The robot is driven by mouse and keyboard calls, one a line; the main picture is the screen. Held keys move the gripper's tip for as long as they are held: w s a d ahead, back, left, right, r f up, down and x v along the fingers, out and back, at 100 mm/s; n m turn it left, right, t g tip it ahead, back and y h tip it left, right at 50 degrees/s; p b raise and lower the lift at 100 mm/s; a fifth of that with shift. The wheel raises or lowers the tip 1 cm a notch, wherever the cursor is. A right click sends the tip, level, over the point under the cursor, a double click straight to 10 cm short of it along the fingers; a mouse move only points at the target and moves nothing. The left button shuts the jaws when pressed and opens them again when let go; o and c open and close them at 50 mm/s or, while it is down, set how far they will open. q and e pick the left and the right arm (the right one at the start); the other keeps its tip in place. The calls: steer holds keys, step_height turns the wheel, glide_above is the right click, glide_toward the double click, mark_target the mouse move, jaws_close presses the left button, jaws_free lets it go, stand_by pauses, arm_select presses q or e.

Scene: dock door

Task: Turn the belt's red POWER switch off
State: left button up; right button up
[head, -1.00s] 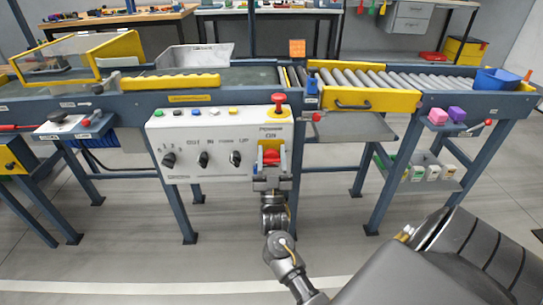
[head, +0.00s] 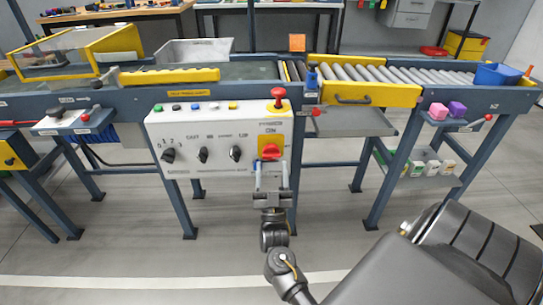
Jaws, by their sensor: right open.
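The red POWER switch (head: 270,152) sits on a yellow plate at the right end of the white control panel (head: 185,137). The word ON shows above it, and its red handle lies roughly level. My right gripper (head: 271,178) is just below the switch with its two fingers pointing up at it. The fingers are apart with nothing between them. I cannot tell whether a fingertip touches the switch's lower edge. My left gripper is not in view.
A red mushroom button (head: 278,95) stands above the switch. Several black knobs (head: 203,155) and small coloured buttons are on the panel's left. The conveyor frame (head: 130,100) runs behind. Open floor lies below the panel.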

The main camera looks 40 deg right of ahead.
steer(key=shift+v, duration=2.3)
